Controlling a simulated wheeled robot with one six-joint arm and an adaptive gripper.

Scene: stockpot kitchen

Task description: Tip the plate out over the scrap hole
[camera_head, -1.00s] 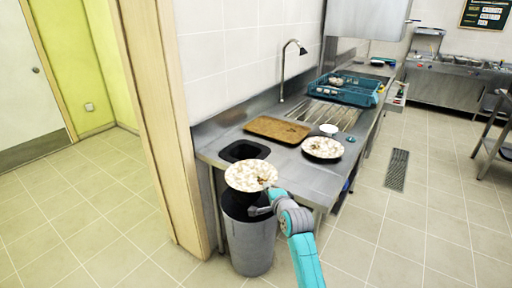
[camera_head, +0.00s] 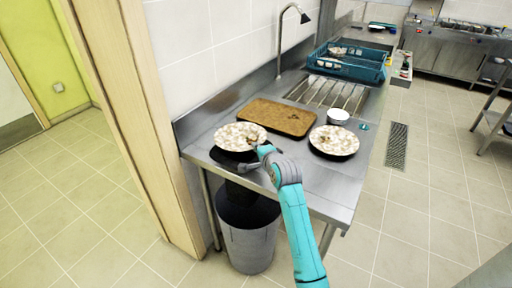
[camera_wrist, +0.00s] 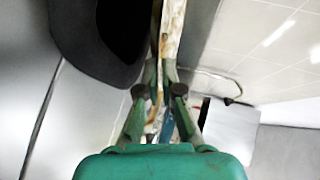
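A speckled white plate (camera_head: 236,135) with a brownish scrap on it is held at its near edge by my gripper (camera_head: 262,152). In the wrist view the plate (camera_wrist: 172,32) shows edge-on between the fingers (camera_wrist: 163,82), which are shut on its rim. In the head view the plate looks roughly face up. The black-rimmed scrap hole (camera_head: 222,158) is in the steel counter (camera_head: 205,139), mostly hidden behind the plate and gripper. In the wrist view the dark hole (camera_wrist: 122,25) lies just left of the plate.
A second speckled plate (camera_head: 334,141) lies on the counter at right. A brown tray (camera_head: 277,117), a small white bowl (camera_head: 338,116) and a teal rack (camera_head: 346,64) are farther back. A grey bin (camera_head: 249,240) stands below. A tap (camera_head: 281,45) rises by the wall.

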